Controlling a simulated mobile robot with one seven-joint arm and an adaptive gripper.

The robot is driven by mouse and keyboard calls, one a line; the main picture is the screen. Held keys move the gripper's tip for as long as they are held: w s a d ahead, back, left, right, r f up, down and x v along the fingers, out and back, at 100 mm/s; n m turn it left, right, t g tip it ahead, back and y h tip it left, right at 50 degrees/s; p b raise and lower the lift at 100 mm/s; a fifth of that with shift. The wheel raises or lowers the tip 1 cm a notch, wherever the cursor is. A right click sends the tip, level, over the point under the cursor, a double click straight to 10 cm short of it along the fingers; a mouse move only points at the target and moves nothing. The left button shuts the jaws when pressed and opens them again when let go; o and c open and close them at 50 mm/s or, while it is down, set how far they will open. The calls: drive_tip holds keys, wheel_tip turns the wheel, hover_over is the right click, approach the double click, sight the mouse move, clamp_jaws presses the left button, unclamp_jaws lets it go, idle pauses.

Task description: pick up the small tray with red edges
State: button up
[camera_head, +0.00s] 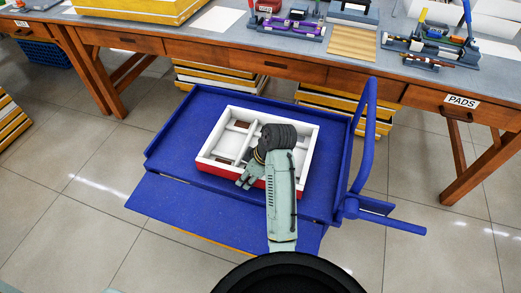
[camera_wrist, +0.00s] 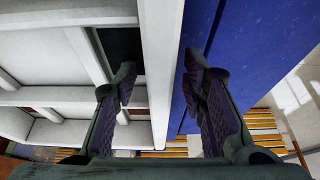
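A white tray with several compartments and a red outer front side (camera_head: 218,170) lies on a blue cart (camera_head: 165,193). My gripper (camera_head: 248,177) is at the tray's front edge, with my arm covering part of its right half. In the wrist view, the tray's white wall (camera_wrist: 160,55) runs between the two fingers of my gripper (camera_wrist: 160,85). One finger is on the compartment side, the other on the outer side over the blue cart surface (camera_wrist: 255,30). Gaps show on both sides of the wall, so the gripper is open. Whether the fingertips touch the tray is unclear.
The cart has raised blue edges and a blue handle (camera_head: 365,140) at its right. A wooden workbench (camera_head: 210,62) with tools stands behind it. Yellow-edged stacks (camera_head: 345,122) sit under the bench. Tiled floor (camera_head: 75,180) is clear to the left.

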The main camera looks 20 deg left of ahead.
drive_tip(key=shift+f, duration=0.15)
drive_tip(key=shift+c, duration=0.2)
clamp_jaws()
idle(0.4)
idle(0.4)
